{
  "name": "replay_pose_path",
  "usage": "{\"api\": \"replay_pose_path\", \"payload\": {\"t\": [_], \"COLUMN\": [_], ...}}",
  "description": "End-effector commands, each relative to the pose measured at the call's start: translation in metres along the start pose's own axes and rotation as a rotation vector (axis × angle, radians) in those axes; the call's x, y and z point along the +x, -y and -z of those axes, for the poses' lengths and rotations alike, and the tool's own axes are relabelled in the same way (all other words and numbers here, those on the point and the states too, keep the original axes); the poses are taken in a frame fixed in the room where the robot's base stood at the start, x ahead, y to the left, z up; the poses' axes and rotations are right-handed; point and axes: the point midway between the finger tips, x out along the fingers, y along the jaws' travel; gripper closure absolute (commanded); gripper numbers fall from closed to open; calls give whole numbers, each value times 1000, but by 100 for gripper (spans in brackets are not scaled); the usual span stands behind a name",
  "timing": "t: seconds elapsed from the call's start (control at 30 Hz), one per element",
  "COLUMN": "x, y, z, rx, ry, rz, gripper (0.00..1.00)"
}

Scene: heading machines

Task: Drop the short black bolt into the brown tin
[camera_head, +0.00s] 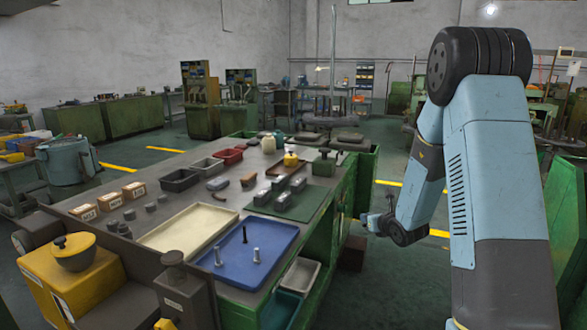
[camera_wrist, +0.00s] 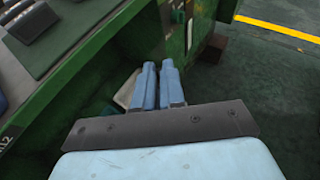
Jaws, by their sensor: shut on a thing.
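My gripper (camera_wrist: 158,70) is beyond the right side of the green workbench, at the bench's side in the wrist view. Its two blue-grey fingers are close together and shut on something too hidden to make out. In the head view my gripper (camera_head: 372,220) hangs apart from the bench, above the floor. A black bolt (camera_head: 244,235) stands upright in the blue tray, apart from my gripper; I cannot tell its length class. Two silver bolts, left (camera_head: 218,256) and right (camera_head: 256,255), stand in the same tray. I cannot identify a brown tin with certainty.
The blue tray (camera_head: 278,229) lies beside a cream tray (camera_head: 186,229). Small brown boxes (camera_head: 110,201), a dark bin (camera_head: 179,180), a grey bin (camera_head: 206,166) and a red bin (camera_head: 229,156) stand farther back. A dark brown block (camera_head: 352,254) sits on the floor.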

Motion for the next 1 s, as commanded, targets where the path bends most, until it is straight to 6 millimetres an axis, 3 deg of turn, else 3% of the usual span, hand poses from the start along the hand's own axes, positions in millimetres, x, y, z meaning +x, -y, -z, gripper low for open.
{"api": "replay_pose_path", "payload": {"t": [0.23, 0.37, 0.47, 0.7, 1.0], "x": [6, 14, 25, 44, 31], "y": [-20, -39, -69, -163, -282], "z": [0, 13, 33, 95, 176], "rx": [-11, -32, -67, -180, -329], "ry": [-1, -3, -6, -5, -5], "rz": [-31, -87, -173, -453, -813], "gripper": [100, 100, 100, 100, 100]}}
